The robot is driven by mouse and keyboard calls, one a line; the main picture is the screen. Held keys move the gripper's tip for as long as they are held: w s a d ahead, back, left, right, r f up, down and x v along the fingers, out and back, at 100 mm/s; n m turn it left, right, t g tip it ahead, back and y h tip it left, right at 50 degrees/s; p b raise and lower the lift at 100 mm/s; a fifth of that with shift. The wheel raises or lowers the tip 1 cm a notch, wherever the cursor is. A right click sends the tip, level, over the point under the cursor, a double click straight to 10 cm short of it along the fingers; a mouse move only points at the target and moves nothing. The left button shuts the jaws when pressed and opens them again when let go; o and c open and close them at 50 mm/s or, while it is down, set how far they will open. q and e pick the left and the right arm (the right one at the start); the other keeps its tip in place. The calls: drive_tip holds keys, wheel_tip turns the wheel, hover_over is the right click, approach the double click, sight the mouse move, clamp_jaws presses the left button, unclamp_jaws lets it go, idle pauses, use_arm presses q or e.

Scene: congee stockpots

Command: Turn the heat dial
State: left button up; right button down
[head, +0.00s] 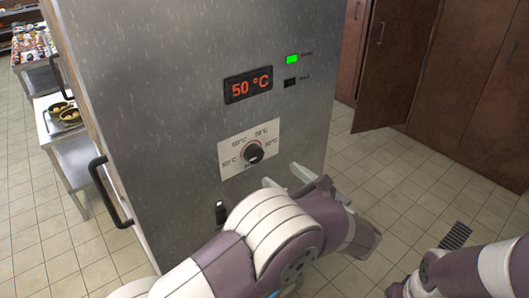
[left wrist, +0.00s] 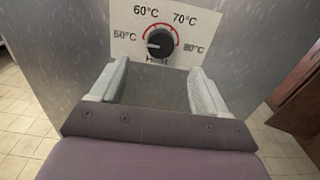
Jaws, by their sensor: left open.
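The heat dial (head: 253,152) is a round black knob on a white label plate (head: 230,157) on the grey metal cabinet (head: 150,90). The plate has marks from about 50°C to 80°C, and a red display (head: 248,85) above reads 50 °C. My left gripper (head: 286,179) is open and empty, below and right of the dial in the head view. In the left wrist view, the dial (left wrist: 160,43) shows beyond and above the gap between the two pale fingers (left wrist: 155,88), with no contact seen. Its pale pointer mark faces left. My right gripper is not clearly in view; part of my right arm shows at lower right.
A green light (head: 292,59) and a dark one (head: 290,82) sit above right. A black handle (head: 108,192) juts from the cabinet's left side. A black tap-like part (head: 220,212) is below the plate. Brown cupboards (head: 465,80) stand right, with tiled floor between.

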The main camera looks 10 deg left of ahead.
sight(257, 155)
use_arm(q)
drive_tip(key=p+x, duration=0.3)
drive_tip(key=x, duration=0.6)
drive_tip(key=shift+r, duration=0.1)
drive_tip(key=shift+w+a+p, duration=0.2)
drive_tip(key=shift+w+p, duration=0.1)
drive_tip(key=shift+c, duration=0.2)
drive_tip(key=c, duration=1)
